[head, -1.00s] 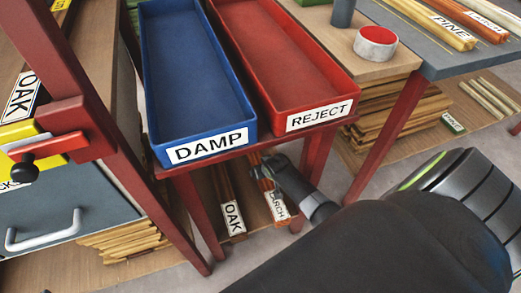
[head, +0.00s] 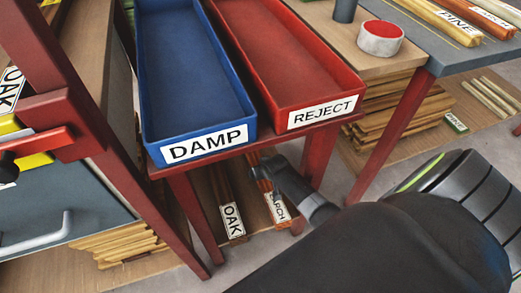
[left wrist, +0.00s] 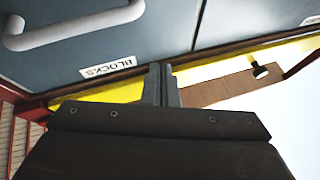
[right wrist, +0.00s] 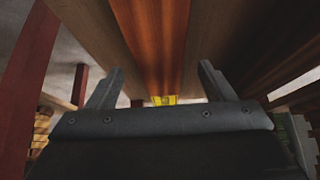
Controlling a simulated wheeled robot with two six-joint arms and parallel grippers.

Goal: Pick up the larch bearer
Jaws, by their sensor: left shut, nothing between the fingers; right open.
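The larch bearer (head: 277,208) is a reddish-brown timber with a white LARCH label, partly covered by my arm. It lies on the low shelf under the red stand, right of the oak bearer (head: 232,219). My right gripper (head: 262,168) reaches in under the stand at the larch bearer. In the right wrist view the right gripper (right wrist: 160,82) is open, with a reddish timber (right wrist: 152,40) running between and beyond its fingers; contact cannot be told. My left gripper (left wrist: 161,72) is shut and empty in front of a grey drawer front (left wrist: 160,30); it is outside the head view.
A blue DAMP tray (head: 203,145) and a red REJECT tray (head: 325,112) stand on top of the stand. Red legs (head: 318,160) flank the low shelf. A bench (head: 450,60) with pine and larch pieces stands at the right. Brown boards frame the right gripper.

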